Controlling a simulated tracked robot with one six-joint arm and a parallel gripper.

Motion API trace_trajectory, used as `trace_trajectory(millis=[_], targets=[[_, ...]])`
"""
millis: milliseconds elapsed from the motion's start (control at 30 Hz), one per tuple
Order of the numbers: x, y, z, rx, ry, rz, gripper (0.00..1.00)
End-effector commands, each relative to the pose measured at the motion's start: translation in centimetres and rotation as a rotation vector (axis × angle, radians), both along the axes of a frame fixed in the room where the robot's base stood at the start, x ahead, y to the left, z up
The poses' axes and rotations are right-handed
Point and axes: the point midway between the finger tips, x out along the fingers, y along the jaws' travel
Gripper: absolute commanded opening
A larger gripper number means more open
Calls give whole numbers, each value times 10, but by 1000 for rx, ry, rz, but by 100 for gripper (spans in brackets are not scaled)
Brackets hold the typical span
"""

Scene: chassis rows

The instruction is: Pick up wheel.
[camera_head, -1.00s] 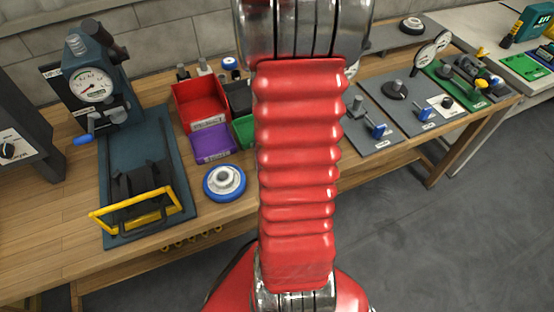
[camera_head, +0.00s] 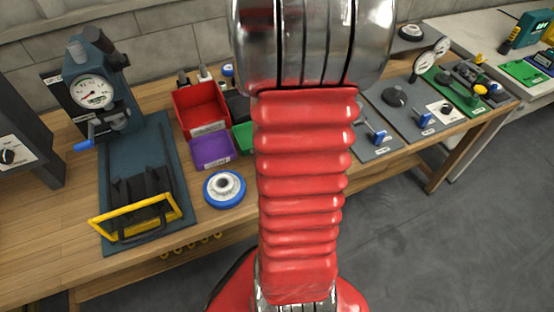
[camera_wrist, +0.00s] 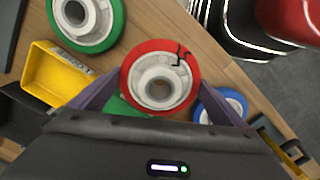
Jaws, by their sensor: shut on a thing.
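In the wrist view my gripper (camera_wrist: 160,86) is shut on a red-rimmed wheel (camera_wrist: 187,72) with a pale hub. Its purple-grey fingers lie on the left and right sides of the wheel. A dark crack-like line runs across the wheel's upper right. A blue-rimmed wheel (camera_wrist: 237,101) is partly covered by the right finger; in the head view a blue wheel (camera_head: 208,194) lies flat near the bench's front edge. A green-rimmed wheel (camera_wrist: 117,22) is at the wrist view's upper left. In the head view my arm hides my gripper and the red wheel.
A yellow bin (camera_wrist: 42,77) is left of my gripper in the wrist view. On the bench (camera_head: 40,235) stand a red bin (camera_head: 183,122), a purple bin (camera_head: 212,154) and a gauge press (camera_head: 112,72). A yellow-handled fixture (camera_head: 150,204) lies front left. Gauges and boards fill the right.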

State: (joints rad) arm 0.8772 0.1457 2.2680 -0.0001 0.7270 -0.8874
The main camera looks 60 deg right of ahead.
Motion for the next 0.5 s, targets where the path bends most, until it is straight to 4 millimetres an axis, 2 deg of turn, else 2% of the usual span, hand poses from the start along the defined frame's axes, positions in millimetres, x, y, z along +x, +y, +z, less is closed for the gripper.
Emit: trace_trajectory(millis=[100,233,500], targets=[[1,-1,22,-4,-3,0,60],[1,-1,41,-3,-3,0,60],[0,0,56,-1,-1,0,60]])
